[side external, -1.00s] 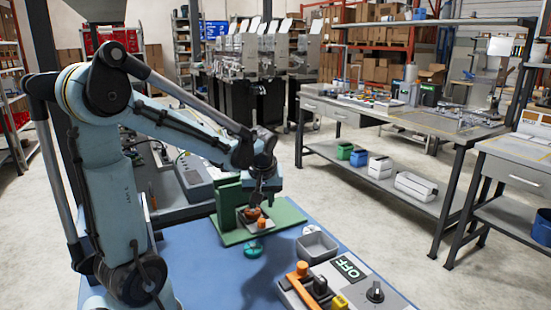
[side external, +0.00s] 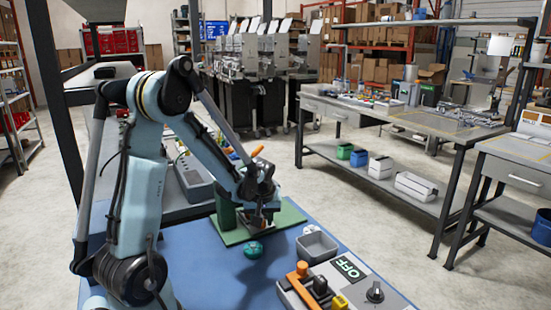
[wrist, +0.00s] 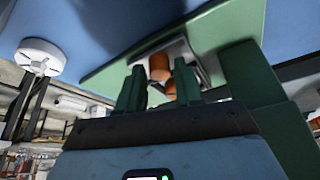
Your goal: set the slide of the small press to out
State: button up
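The small press has a green base plate (side external: 288,215) and a green upright (side external: 226,208) on the blue bench. In the wrist view its light grey slide (wrist: 176,47) carries an orange knob (wrist: 159,67) and a second orange-brown piece (wrist: 187,80). My gripper (side external: 266,222) is low over the plate in the side view and hides most of the slide. In the wrist view the two fingers of my gripper (wrist: 159,82) stand apart, with the orange knob showing between their tips. Contact with the knob cannot be told. The slide's position is unclear.
A teal round piece (side external: 252,249) and an open grey bin (side external: 317,245) are near the plate. A control box (side external: 330,287) with an orange handle, a dial and an "OFF" sign stands at the front right. A grey device (side external: 193,180) is behind the press.

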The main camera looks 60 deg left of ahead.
grip_shut()
jog(key=w, duration=1)
jog(key=shift+w, duration=0.3)
grip_release()
